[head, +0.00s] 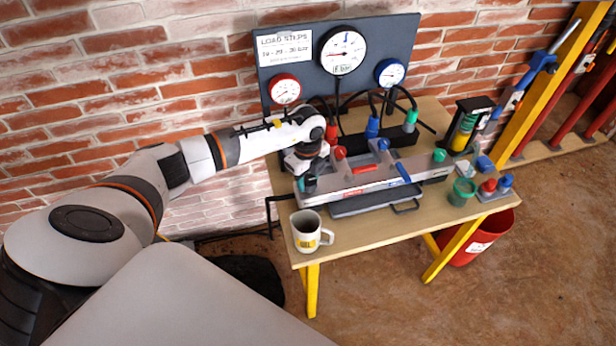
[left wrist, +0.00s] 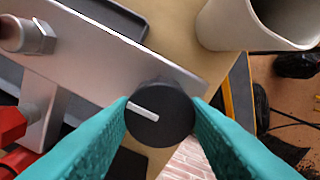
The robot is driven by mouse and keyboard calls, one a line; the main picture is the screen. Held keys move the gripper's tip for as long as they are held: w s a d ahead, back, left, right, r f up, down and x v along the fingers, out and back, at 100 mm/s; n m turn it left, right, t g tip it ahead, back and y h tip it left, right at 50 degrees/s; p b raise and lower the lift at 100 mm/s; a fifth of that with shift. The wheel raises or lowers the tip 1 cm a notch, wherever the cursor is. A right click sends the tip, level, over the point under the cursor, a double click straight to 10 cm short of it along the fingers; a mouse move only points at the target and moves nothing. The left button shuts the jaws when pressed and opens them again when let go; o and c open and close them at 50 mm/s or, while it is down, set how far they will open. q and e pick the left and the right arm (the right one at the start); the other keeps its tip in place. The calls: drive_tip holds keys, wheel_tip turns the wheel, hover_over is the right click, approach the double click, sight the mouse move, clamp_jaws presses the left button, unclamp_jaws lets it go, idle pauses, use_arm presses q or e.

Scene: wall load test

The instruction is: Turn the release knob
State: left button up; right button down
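The release knob (left wrist: 165,118) is a round black knob with a white pointer line, on one end of a grey metal block (left wrist: 95,60). In the left wrist view the teal fingers of my left gripper (left wrist: 160,110) sit on both sides of the knob and appear to touch it. The white line lies slanted across its face. In the head view my left gripper (head: 309,180) is at the left end of the pump block (head: 345,186) on the table, and the arm partly hides the knob. My right gripper does not show.
A mug (head: 306,232) stands close to the knob, at the table's front left. A gauge board (head: 300,65) stands behind. Hoses, a green cup (head: 461,192) and red and blue fittings occupy the right side. The wooden table (head: 375,232) has bare room at its front.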

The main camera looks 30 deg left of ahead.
sight(307, 180)
use_arm(q)
drive_tip(key=o, duration=0.4)
drive_tip(key=shift+o, duration=0.2)
wheel_tip(307, 180, up, 12)
drive_tip(key=b, duration=0.3)
drive_tip(key=shift+s, duration=0.1)
idle(0.3)
